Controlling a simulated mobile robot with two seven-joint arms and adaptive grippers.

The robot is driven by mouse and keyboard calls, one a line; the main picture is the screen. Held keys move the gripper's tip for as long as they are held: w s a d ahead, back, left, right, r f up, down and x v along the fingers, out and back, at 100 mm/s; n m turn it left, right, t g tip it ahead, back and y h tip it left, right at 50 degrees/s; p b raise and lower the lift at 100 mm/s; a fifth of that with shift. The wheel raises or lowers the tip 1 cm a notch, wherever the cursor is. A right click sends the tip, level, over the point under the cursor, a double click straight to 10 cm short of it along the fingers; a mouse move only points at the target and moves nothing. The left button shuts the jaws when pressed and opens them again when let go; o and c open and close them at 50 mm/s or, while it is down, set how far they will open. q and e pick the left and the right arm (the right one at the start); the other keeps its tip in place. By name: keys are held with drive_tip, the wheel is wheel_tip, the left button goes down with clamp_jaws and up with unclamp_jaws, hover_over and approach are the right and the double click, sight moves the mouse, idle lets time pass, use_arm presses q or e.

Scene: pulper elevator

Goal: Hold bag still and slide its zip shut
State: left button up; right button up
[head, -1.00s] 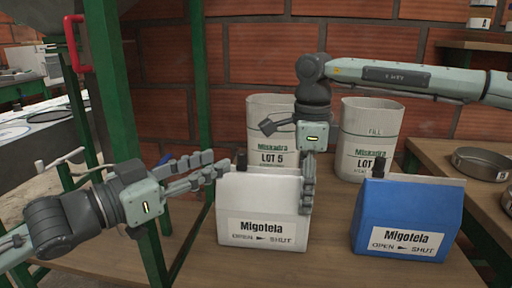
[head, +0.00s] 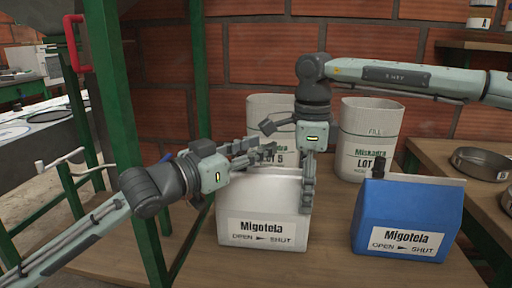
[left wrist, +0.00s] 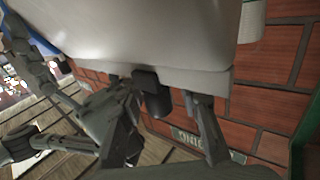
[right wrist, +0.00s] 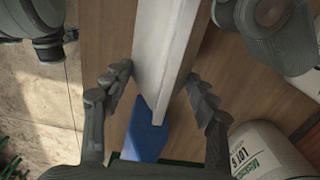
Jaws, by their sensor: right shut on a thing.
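The white Migotela bag (head: 232,208) stands upright on the table, with OPEN on the left of its label and SHUT on the right. My right gripper (head: 308,185) comes down from above and is shut on the bag's right end; the right wrist view shows its fingers either side of the white bag (right wrist: 163,45). My left gripper (head: 262,153) is at the bag's top left, fingers pointing right. In the left wrist view its fingers are spread, with the dark zip slider (left wrist: 152,92) between them. Clear contact is not visible. The slider is hidden in the head view.
A blue Migotela bag (head: 405,215) with its own dark slider stands to the right. Two pale Miskadra sacks (head: 368,140) stand behind, near the brick wall. A green post (head: 130,130) rises close to my left arm. A round pan (head: 480,162) sits on the right table.

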use_arm(q)
clamp_jaws()
idle(0.3)
drive_tip(key=d, duration=0.4)
drive_tip(key=shift+s, duration=0.3)
unclamp_jaws()
